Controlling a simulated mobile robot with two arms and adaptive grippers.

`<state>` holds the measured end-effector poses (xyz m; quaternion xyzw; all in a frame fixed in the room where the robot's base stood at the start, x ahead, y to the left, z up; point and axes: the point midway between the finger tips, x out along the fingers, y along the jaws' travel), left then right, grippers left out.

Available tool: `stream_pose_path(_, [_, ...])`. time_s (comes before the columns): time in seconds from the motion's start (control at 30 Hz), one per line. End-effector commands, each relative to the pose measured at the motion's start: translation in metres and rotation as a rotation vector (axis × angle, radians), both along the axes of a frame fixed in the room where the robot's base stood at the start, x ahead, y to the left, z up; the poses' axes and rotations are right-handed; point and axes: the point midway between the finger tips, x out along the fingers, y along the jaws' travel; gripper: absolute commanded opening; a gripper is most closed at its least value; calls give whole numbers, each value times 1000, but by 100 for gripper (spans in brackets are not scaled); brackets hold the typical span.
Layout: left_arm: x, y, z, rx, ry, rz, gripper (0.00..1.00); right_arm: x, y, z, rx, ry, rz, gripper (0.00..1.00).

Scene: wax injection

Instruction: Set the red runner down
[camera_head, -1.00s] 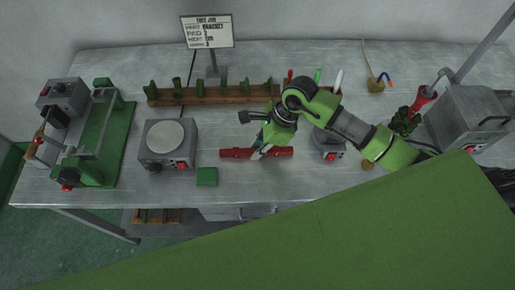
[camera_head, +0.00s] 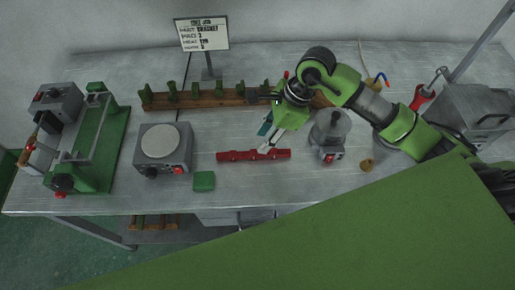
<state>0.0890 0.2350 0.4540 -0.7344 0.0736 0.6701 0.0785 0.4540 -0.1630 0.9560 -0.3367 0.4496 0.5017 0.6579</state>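The red runner (camera_head: 234,156) is a long red bar with small bumps, lying level across the front middle of the table. My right gripper (camera_head: 266,139) reaches down to it from behind and the right. Its fingers look spread apart, one pale fingertip at the runner's right half and a teal one farther back. I cannot tell whether the pale fingertip touches the runner. My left gripper is not in view.
A green block (camera_head: 204,181) and a grey hot plate unit (camera_head: 163,167) stand left of the runner. A grey pot unit (camera_head: 328,150) stands right. A wooden rack (camera_head: 208,102) with green pieces is behind. The table front is clear.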

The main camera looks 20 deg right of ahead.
Motion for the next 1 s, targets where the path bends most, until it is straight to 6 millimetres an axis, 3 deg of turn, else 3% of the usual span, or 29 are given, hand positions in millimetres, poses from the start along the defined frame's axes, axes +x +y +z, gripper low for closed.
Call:
stream_pose_path(0.1, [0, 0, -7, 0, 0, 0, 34, -1, -8, 19, -2, -4, 0, 32])
stream_pose_path(0.3, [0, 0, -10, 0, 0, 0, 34, -4, -14, 37, 0, -1, 1, 32])
stream_pose_path(1.0, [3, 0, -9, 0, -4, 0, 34, -4, -14, 40, 1, -1, 1, 32])
